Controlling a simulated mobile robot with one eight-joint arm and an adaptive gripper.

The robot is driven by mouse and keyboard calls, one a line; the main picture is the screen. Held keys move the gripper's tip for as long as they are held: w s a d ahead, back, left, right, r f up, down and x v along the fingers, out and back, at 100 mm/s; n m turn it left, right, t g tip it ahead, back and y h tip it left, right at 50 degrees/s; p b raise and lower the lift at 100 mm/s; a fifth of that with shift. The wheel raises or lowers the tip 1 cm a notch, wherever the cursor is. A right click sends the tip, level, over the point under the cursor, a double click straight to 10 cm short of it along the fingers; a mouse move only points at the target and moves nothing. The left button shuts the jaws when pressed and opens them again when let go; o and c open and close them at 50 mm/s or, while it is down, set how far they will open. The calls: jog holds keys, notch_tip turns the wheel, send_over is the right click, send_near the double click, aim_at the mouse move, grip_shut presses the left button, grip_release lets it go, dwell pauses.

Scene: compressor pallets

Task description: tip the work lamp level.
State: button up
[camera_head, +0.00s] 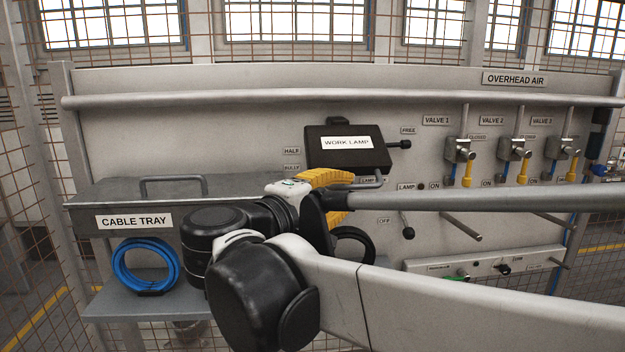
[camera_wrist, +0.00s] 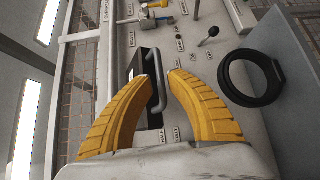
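The work lamp (camera_head: 330,160) is a black box with a white WORK LAMP label, mounted on the grey panel. A grey bar handle (camera_head: 375,180) sticks out at its lower edge. In the wrist view the lamp (camera_wrist: 146,66) shows as a dark box, with the handle (camera_wrist: 160,92) seen between my yellow fingers. My gripper (camera_head: 345,192) is just below the lamp in the head view, partly hidden by my arm. In the wrist view my gripper (camera_wrist: 159,78) is open, with a gap on both sides of the handle. Contact with it cannot be told.
A black-knobbed lever (camera_head: 404,144) sits right of the lamp by a FREE label. Another lever (camera_head: 407,228) is below, by OFF. A cable tray (camera_head: 100,205) and blue hose coil (camera_head: 122,265) are left. Valves (camera_head: 515,150) and a black coil (camera_wrist: 250,80) are nearby.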

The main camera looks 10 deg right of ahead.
aim_at(351, 186)
jog(key=shift+x, duration=1.75)
jog(key=shift+c, duration=0.4)
jog(key=shift+a, duration=0.1)
grip_shut()
jog(key=shift+s+r+p, duration=0.1)
jog(key=shift+p, duration=0.2)
